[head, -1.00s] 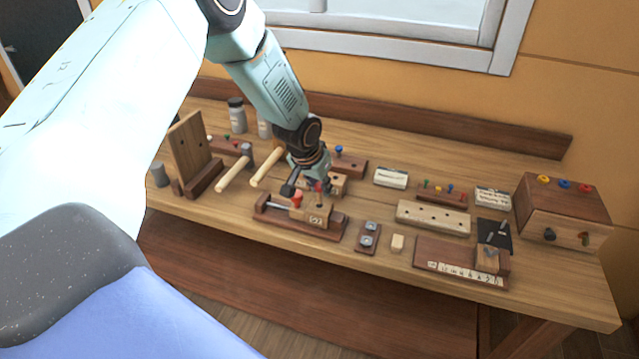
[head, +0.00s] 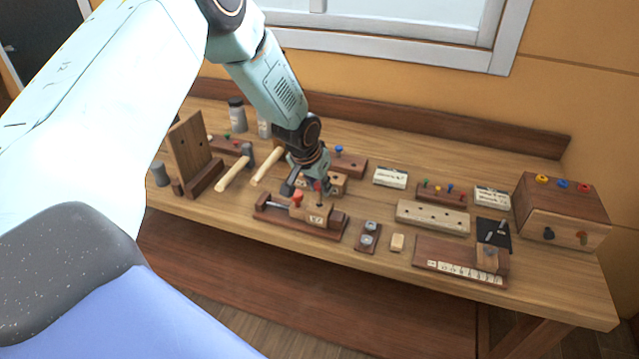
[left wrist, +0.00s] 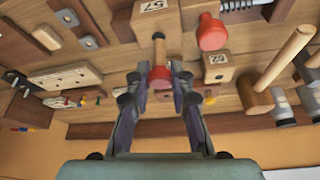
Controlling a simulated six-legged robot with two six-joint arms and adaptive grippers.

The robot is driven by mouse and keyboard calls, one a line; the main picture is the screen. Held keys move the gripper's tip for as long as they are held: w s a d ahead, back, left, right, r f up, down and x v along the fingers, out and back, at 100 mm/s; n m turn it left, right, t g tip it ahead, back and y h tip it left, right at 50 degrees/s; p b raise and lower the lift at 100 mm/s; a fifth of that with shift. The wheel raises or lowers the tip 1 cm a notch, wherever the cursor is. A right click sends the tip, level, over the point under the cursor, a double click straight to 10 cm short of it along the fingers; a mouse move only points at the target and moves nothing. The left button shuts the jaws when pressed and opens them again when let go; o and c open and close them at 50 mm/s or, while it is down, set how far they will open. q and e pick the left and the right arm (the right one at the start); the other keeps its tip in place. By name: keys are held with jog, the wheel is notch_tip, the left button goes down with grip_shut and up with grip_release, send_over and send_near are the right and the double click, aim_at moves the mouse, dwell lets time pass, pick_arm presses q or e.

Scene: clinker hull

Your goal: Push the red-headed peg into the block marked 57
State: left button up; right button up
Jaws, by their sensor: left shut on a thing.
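My left gripper (left wrist: 160,82) is shut on the red-headed peg (left wrist: 160,76), holding it by the red head. In the head view the left gripper (head: 312,185) is over the back of the block (head: 319,213), which sits on a dark wooden base. The peg (head: 318,187) is small and partly hidden there. My right gripper is not in view.
A red knob (left wrist: 211,33) stands close beside the peg, on the same fixture. Another numbered block (left wrist: 217,67) is behind it. Two mallets (head: 234,172) lie to the left. A plate with two metal discs (head: 368,236) and a small wooden piece (head: 397,242) lie to the right.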

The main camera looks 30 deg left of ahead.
pick_arm(q)
jog(key=shift+w, duration=0.1)
dwell(0.3)
jog(key=shift+f, duration=0.2)
jog(key=shift+f, duration=0.3)
jog(key=shift+r, duration=0.1)
dwell(0.4)
jog(key=shift+w, duration=0.15)
dwell(0.6)
